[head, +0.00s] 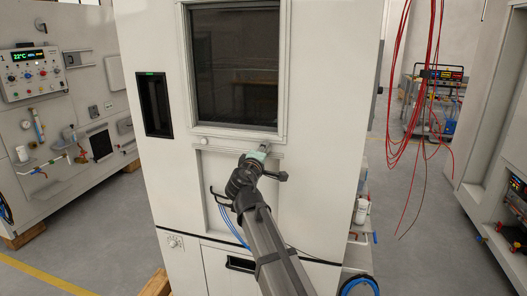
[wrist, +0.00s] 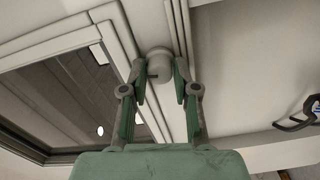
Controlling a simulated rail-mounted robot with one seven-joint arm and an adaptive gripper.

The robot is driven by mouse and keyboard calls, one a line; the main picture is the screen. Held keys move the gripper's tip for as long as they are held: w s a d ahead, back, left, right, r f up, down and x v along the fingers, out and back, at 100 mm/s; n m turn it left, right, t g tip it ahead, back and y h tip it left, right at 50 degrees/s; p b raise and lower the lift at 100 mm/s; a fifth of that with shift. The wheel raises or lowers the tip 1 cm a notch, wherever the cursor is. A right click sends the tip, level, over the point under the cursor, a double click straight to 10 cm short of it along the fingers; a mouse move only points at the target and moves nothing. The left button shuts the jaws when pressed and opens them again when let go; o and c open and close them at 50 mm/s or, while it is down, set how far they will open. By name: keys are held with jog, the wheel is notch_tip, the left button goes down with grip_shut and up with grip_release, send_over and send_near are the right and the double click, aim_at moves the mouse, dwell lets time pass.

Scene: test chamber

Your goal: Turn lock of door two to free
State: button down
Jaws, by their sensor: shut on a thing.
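A pale round lock knob (wrist: 158,58) sits on the white door frame in the wrist view, with a small dark mark on its near edge. My gripper (wrist: 160,78) is shut on this knob, with one finger on each side. In the head view my gripper (head: 262,150) is at the ledge just below the dark window, and it hides the held knob. Another small round knob (head: 203,141) is on the same ledge to the left, apart from my gripper. The white cabinet door (head: 163,45) looks closed. I see no door number or lock label.
The dark window (head: 235,65) is above my gripper, and a black recessed handle (head: 154,103) is to its left. A lower panel has a dark handle (head: 241,265). Red cables (head: 408,100) hang at the right. A control panel (head: 35,72) is at the left.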

jog(key=shift+w+n+p, duration=0.1)
jog(key=shift+n+p, duration=0.2)
jog(key=shift+n, duration=0.8)
jog(key=c, duration=0.9)
grip_release()
jog(key=v, duration=1.2)
